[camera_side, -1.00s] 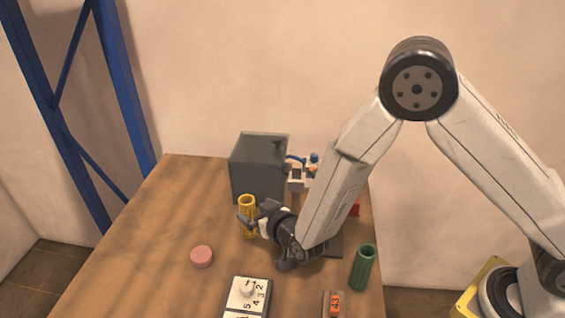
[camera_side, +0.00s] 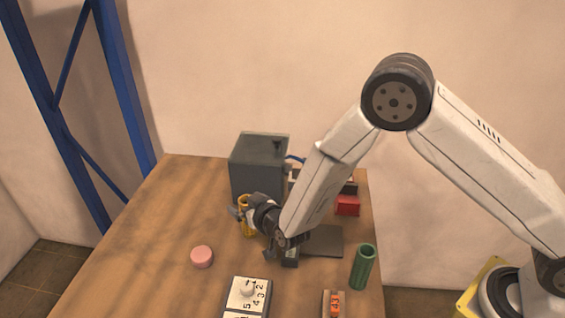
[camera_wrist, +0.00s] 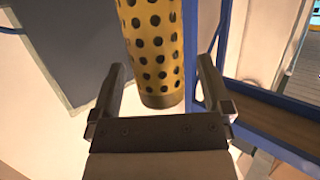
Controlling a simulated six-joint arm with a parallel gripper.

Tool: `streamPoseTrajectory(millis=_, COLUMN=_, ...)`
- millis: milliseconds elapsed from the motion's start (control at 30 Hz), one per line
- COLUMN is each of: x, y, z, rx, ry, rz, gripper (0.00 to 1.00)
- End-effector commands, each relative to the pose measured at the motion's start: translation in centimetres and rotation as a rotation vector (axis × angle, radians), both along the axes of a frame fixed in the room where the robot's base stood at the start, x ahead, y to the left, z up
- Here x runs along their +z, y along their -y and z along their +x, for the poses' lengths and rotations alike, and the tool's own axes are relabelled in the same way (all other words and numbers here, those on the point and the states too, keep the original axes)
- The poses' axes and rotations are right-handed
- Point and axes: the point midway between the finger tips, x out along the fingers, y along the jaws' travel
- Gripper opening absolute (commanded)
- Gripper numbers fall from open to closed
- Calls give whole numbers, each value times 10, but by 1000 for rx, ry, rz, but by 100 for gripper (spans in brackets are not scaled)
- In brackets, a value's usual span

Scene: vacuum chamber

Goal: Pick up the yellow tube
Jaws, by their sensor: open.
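The yellow tube (camera_side: 246,229) stands upright on the wooden table, partly hidden behind my gripper in the side view. In the wrist view the yellow tube (camera_wrist: 154,48) is large, with rows of dark holes, and its lower end shows just beyond and between the two fingers. My gripper (camera_side: 240,212) is at the tube in the side view. In the wrist view my gripper (camera_wrist: 160,82) is open, one finger on each side of the tube's end, with a gap on both sides.
A dark grey box (camera_side: 258,165) stands behind the tube. A pink disc (camera_side: 201,257) lies front left, a dial panel (camera_side: 248,296) in front. A green tube (camera_side: 363,267), a red block (camera_side: 347,205) and a dark flat plate (camera_side: 323,241) are on the right.

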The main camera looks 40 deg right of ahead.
Motion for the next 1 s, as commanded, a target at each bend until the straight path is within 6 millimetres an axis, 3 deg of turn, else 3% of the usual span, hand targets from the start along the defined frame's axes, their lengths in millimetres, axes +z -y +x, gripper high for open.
streamPoseTrajectory(millis=267, x=0, y=0, z=0, rx=0, ry=0, rz=0, gripper=96)
streamPoseTrajectory(millis=567, x=0, y=0, z=0, rx=0, ry=0, rz=0, gripper=1)
streamPoseTrajectory(millis=1000, x=6, y=0, z=0, rx=0, ry=2, rz=1, gripper=0)
